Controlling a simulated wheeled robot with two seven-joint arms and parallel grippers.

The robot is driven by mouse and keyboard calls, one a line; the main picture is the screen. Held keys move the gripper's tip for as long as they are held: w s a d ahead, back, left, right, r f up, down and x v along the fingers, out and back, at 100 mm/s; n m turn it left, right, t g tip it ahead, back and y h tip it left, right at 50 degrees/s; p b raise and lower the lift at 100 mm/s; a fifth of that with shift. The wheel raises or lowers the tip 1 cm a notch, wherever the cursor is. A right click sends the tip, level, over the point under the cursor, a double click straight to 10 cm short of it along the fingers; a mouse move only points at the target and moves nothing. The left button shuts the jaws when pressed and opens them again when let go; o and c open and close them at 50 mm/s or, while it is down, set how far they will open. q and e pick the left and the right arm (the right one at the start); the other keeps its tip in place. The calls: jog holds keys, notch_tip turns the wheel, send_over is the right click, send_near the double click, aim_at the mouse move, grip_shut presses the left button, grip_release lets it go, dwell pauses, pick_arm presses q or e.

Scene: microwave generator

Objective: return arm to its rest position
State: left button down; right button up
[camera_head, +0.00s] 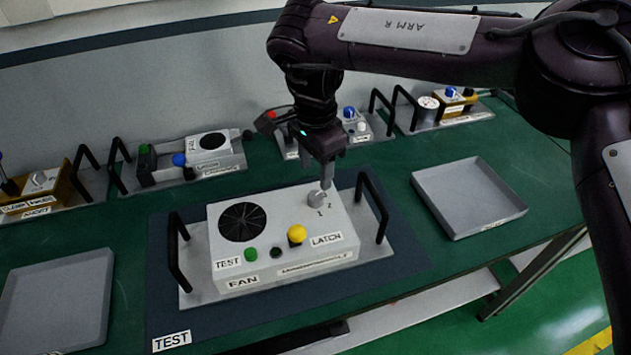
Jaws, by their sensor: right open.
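My right arm (410,35), dark with a pale "ARM R" plate, reaches in from the right over the bench. Its gripper (326,182) points down and is open, at the grey knob (318,197) marked 1 and 2 on the white fan test box (285,235). I cannot tell whether the fingers touch the knob. My left gripper is not in view.
The box sits between black handles on a dark mat (400,255) on the green bench. Empty grey trays lie at left (60,300) and right (470,197). Several handled modules line the back, including a small fan unit (209,145) and a gauge unit (440,105).

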jog(key=shift+r, duration=0.3)
